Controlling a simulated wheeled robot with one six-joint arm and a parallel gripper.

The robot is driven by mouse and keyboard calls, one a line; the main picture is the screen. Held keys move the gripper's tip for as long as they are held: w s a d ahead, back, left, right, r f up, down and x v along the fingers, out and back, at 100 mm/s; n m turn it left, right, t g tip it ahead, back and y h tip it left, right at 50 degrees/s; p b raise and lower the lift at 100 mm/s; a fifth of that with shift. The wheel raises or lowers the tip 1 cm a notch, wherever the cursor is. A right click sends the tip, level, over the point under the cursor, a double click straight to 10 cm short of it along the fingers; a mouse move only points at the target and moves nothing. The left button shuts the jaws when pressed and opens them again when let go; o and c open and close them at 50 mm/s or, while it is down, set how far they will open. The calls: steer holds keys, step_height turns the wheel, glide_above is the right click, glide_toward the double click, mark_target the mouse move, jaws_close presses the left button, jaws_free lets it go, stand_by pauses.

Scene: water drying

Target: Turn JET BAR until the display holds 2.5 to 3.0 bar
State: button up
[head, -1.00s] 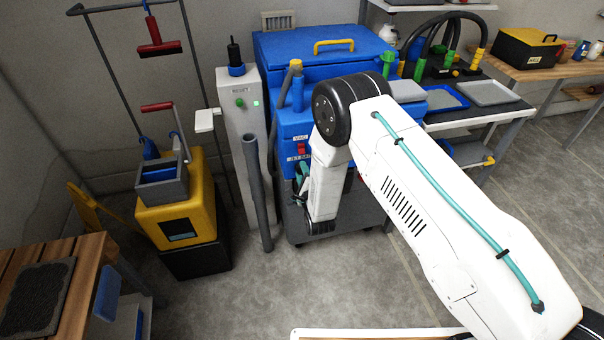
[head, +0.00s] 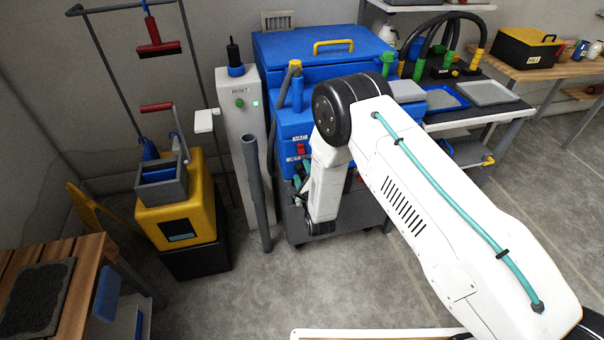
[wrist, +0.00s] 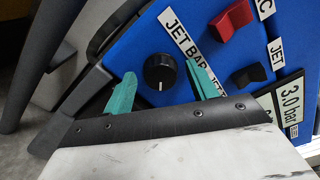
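The JET BAR knob (wrist: 160,72) is a round black dial with a white pointer mark, on a blue panel (wrist: 140,45) in the wrist view. The pointer faces the bottom of that picture. My gripper (wrist: 161,69) has two teal fingers, one on each side of the knob, with blue panel showing between each finger and the knob. It is open and holds nothing. The display (wrist: 288,104) reads 3.0 bar. In the head view the blue machine (head: 290,130) stands at the centre; my arm hides the knob and display there.
A red switch (wrist: 230,20) and a black JET switch (wrist: 248,75) sit on the panel near the knob. A grey post with a green button (head: 239,103) and a dark pipe (head: 257,185) stand left of the machine.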

steer(key=v, duration=0.7)
steer(key=shift+s, duration=0.4)
steer(key=shift+d+r, duration=0.1)
